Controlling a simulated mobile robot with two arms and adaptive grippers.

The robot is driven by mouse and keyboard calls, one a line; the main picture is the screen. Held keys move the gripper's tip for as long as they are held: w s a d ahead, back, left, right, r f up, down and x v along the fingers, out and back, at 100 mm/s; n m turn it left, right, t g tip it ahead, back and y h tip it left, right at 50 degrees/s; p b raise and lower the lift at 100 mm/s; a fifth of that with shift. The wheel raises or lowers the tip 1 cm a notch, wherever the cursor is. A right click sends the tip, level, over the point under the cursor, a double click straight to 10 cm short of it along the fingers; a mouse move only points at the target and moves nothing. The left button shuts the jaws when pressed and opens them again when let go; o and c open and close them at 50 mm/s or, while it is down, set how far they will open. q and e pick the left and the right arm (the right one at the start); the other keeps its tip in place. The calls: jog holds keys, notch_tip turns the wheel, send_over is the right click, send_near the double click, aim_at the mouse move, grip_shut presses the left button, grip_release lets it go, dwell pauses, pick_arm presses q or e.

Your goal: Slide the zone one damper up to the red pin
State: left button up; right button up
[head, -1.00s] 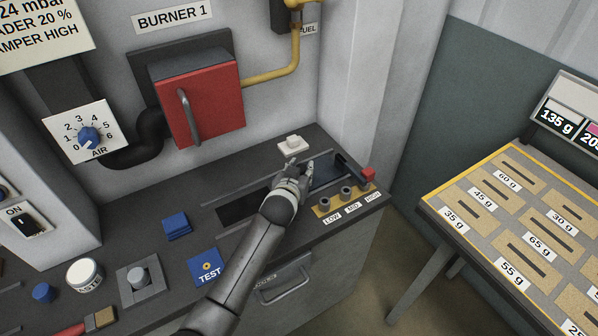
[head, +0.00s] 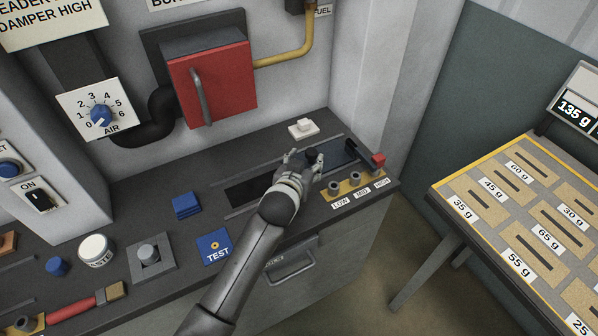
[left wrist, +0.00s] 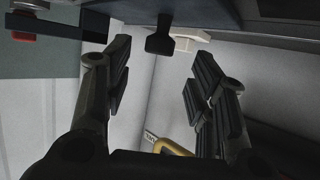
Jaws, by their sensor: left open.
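The damper is a dark slide plate (head: 335,157) in a long slot (head: 248,190) in the counter. A black knob (head: 312,155) stands up from it by my fingers; a black knob also shows between them in the left wrist view (left wrist: 160,42). A red block (head: 378,160) at the end of a black bar stands right of the slot, near the HIGH label; it seems to be the red pin. My left gripper (head: 302,163) is open over the slot, its fingers either side of the knob, not clearly touching it. My right gripper is not in view.
Short pegs (head: 333,188) stand along the slot's front by LOW, MID and HIGH labels. A white block (head: 303,129) lies behind the slot. A red burner box (head: 213,85) hangs above. A blue block (head: 186,204) and TEST card (head: 214,246) lie left of my arm.

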pick_arm(q)
jog(key=v, duration=0.6)
jog(key=shift+s, duration=0.1)
dwell(0.5)
